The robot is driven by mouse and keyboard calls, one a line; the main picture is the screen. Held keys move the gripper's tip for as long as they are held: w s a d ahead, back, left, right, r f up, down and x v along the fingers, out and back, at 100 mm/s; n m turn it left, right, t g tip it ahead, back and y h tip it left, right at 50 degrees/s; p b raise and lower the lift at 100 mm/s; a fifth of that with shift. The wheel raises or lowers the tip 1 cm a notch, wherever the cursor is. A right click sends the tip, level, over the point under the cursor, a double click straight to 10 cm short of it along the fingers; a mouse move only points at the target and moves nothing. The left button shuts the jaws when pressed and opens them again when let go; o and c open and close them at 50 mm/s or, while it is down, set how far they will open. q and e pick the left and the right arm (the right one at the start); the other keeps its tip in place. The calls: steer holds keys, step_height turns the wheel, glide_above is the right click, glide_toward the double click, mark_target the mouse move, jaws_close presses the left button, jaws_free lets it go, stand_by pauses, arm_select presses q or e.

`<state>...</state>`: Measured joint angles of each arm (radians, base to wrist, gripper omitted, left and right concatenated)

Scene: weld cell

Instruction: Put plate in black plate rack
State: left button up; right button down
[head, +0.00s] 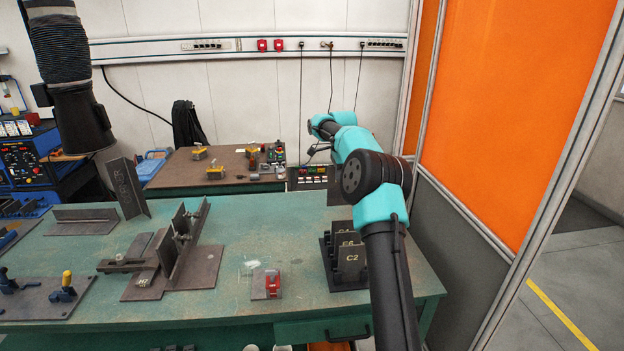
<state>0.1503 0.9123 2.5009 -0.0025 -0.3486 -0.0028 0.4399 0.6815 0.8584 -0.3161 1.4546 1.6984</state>
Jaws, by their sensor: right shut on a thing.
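The black plate rack (328,265) stands near the right end of the green table and holds upright dark plates; the front one (352,262) is marked C2, and one behind it reads E6. My right arm crosses in front of the rack's right side. My right gripper (333,161) is beyond the rack, partly hidden by my own arm, and is shut on a dark grey plate (337,193). This plate hangs upright above and behind the rack's rear; its right side is hidden. My left gripper is out of view.
A steel fixture (190,262) and an upright angled plate (127,188) occupy the table's left half. A small plate with a red part (268,284) lies left of the rack. An orange-panelled partition (505,110) borders the right. A brown-topped bench (200,172) stands behind.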

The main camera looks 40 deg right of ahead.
steer(key=shift+s+d+r, duration=0.1)
steer(key=shift+s+d, duration=0.05)
steer(key=shift+d, duration=0.25)
step_height(320, 180, down, 17)
stand_by(3.1)
steer(key=shift+f, duration=0.5)
stand_by(0.7)
steer(key=c, duration=1.2)
jaws_free()
steer(key=shift+f, duration=0.1)
step_height(320, 180, up, 18)
steer(key=shift+f, duration=0.2)
